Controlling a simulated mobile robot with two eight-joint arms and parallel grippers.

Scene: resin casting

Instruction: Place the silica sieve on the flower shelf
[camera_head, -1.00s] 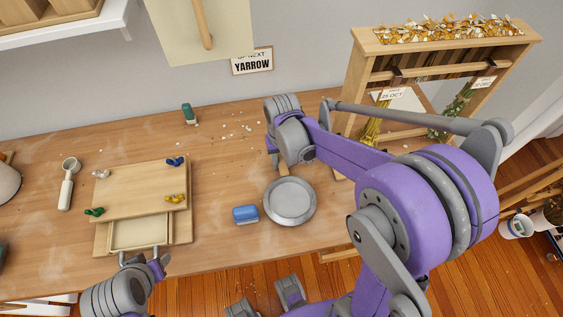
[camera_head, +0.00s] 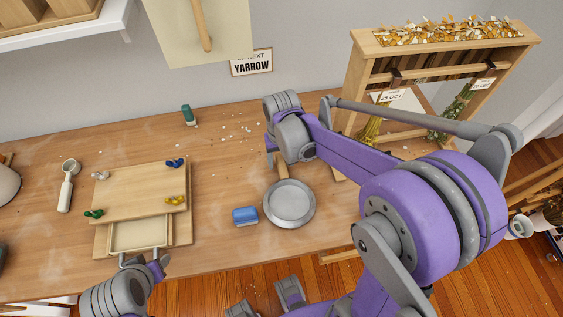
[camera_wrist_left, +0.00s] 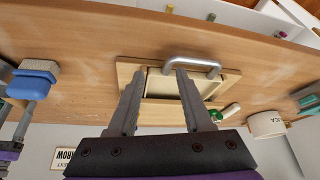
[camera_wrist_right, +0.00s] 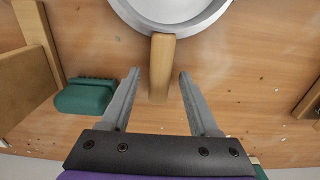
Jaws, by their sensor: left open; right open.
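The silica sieve (camera_head: 289,204) is a round grey metal pan lying on the table right of centre. Its wooden handle (camera_wrist_right: 161,62) points toward my right gripper. My right gripper (camera_head: 277,158) is open at the handle; in the right wrist view the fingers (camera_wrist_right: 157,75) stand apart on either side of the handle's end, not closed on it. A wooden rack with hanging dried flowers (camera_head: 365,45), which looks like the flower shelf, stands at the back right, partly hidden by my right arm. My left gripper (camera_wrist_left: 155,72) is open, near the metal handle (camera_wrist_left: 192,62) of a wooden drawer.
A wooden press (camera_head: 130,187) with coloured wing nuts and an open drawer (camera_head: 140,235) is at left.

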